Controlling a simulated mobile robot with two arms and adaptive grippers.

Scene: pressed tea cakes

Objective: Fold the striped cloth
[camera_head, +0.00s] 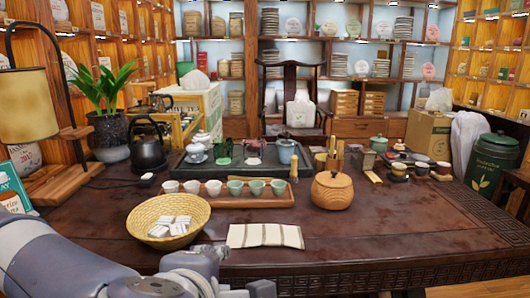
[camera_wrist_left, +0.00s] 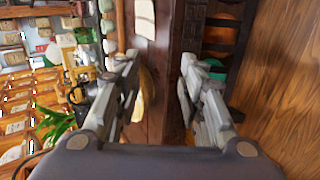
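The striped cloth (camera_head: 265,236), cream with brown stripes, lies flat near the front edge of the dark wooden table (camera_head: 345,240). In the left wrist view the cloth (camera_wrist_left: 145,18) shows at the top, beyond the fingertips. My left arm comes in at the lower left of the head view, its end low at the table's front edge. My left gripper (camera_wrist_left: 160,72) is open and empty in the wrist view, its two fingers wide apart, and it does not touch the cloth. My right gripper is in neither view.
A woven basket (camera_head: 140,215) with wrapped pieces stands left of the cloth. A wooden tray (camera_head: 240,202) with several cups lies behind it. A round lidded wooden pot (camera_head: 332,191) stands behind and right. The table right of the cloth is bare.

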